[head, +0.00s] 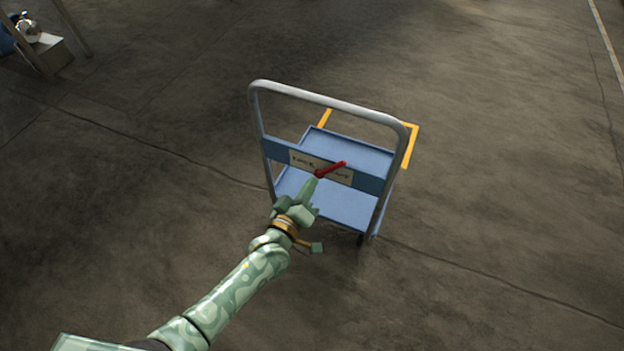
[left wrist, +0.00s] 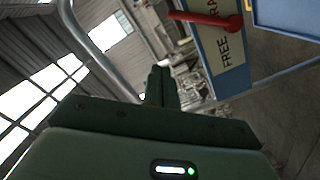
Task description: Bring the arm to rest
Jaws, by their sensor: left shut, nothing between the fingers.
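My left gripper (head: 317,182) is shut and empty. Its fingertips overlap the near end of a red lever (head: 334,168) in the head view. In the left wrist view my shut fingers (left wrist: 159,76) stand apart from the red lever (left wrist: 208,18), which lies to their upper right. The lever is mounted on a blue crossbar with a pale label (head: 303,160); the word FREE shows on the label (left wrist: 228,52) in the left wrist view. The crossbar belongs to a blue platform cart (head: 352,206). My right gripper is not in view.
The cart has a grey tube handle (head: 325,100) rising close to my left arm. Yellow floor markings (head: 411,146) show behind the cart. A stand with a box (head: 50,52) is at the far upper left. The concrete floor around the cart is clear.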

